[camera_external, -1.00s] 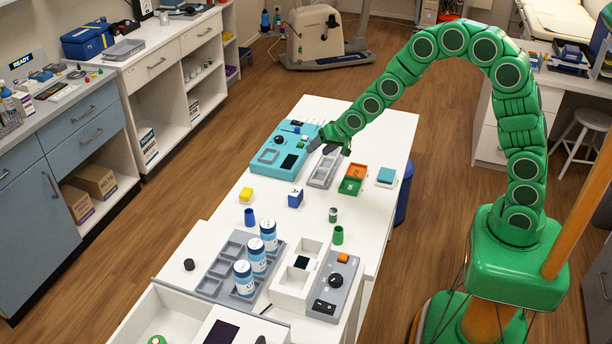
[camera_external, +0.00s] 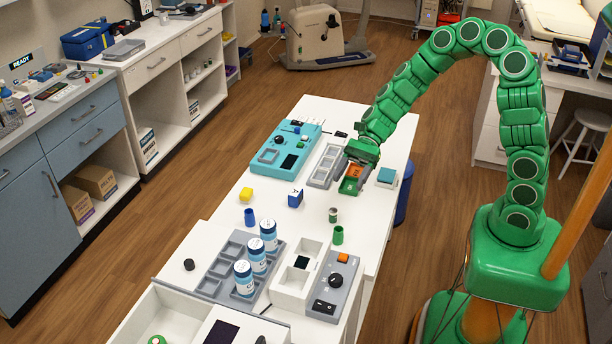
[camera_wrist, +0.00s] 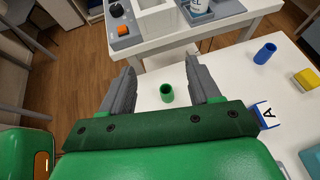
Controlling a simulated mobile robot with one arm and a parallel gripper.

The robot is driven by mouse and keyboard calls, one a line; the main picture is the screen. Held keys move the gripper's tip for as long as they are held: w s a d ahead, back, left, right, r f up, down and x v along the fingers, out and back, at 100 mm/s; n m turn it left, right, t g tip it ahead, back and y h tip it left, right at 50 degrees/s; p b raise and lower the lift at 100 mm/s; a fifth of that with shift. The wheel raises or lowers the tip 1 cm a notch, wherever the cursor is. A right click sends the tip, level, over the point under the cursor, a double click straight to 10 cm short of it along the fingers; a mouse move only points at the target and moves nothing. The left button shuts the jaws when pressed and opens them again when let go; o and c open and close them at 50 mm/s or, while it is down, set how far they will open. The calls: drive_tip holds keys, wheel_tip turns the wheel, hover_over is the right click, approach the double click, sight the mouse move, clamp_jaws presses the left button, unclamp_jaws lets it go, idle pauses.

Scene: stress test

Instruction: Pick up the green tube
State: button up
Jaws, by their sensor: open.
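The green tube (camera_external: 338,235) is a short, hollow cylinder standing upright on the white table, right of the labelled bottles. In the wrist view the green tube (camera_wrist: 167,93) shows between my two grey fingers, beyond the palm.
A grey control box (camera_external: 331,290) and labelled bottles (camera_external: 257,255) are at the near end. The table between the gripper and tube is mostly clear.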

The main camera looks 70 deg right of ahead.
drive_tip(key=r+y, duration=0.1)
drive_tip(key=r, duration=0.1)
approach(336, 233)
drive_tip(key=x, duration=0.2)
drive_tip(key=shift+w+a, duration=0.1)
drive_tip(key=shift+a, duration=0.15)
drive_tip(key=shift+f+x, duration=0.15)
drive_tip(key=shift+x, duration=1.8)
drive_tip(key=shift+f+x, duration=0.15)
drive_tip(key=shift+x, duration=1.8)
drive_tip(key=shift+d, duration=0.1)
drive_tip(key=shift+c, duration=0.3)
drive_tip(key=c, duration=1)
